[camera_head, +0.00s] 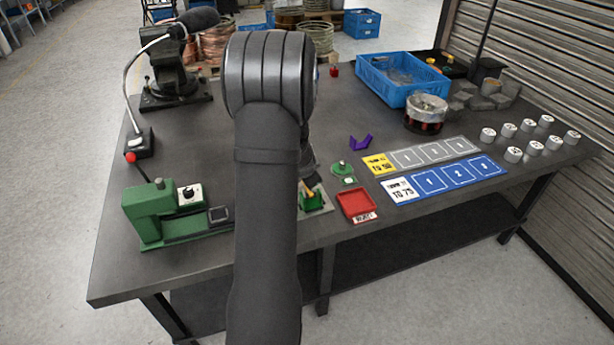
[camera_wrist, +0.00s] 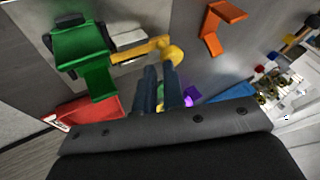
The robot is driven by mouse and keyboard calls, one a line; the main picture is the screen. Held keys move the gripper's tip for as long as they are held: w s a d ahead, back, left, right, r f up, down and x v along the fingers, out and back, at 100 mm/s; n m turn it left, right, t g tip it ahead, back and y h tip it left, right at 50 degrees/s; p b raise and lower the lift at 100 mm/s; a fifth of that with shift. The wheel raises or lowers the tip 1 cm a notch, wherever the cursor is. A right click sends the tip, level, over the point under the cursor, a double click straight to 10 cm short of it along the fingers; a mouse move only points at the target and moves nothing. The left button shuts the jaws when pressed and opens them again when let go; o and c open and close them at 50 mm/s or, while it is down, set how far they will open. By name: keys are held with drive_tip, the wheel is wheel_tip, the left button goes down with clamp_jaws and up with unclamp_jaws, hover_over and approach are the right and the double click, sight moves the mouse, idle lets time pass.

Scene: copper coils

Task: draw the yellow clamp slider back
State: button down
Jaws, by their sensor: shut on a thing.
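The yellow clamp slider (camera_wrist: 140,51) shows in the wrist view as a bar with a round knob at its right end. Its left end meets the green clamp body (camera_wrist: 83,60). My gripper (camera_wrist: 164,72) is shut on the slider near its knob, and the fingers hide part of it. In the head view the green clamp (camera_head: 315,203) sits near the table's front edge, just right of my arm, with my gripper over it. My arm hides much of that area, and the slider is hardly visible there.
A red tray (camera_head: 358,205) and a small green round stand (camera_head: 342,169) are close to the clamp's right. A green machine (camera_head: 150,215) stands at left. A purple V-shaped piece (camera_head: 361,142), number cards (camera_head: 455,181) and a blue crate (camera_head: 372,77) lie further right.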

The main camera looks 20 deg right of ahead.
drive_tip(key=shift+s+f, duration=0.25)
drive_tip(key=shift+f, duration=0.15)
drive_tip(key=shift+w+a, duration=0.15)
drive_tip(key=shift+w, duration=0.6)
drive_tip(key=shift+r, duration=0.1)
drive_tip(key=shift+w, duration=0.1)
drive_tip(key=shift+a+r, duration=0.1)
drive_tip(key=shift+r, duration=0.35)
drive_tip(key=v, duration=1)
drive_tip(key=shift+f, duration=0.1)
drive_tip(key=shift+x, duration=4.55)
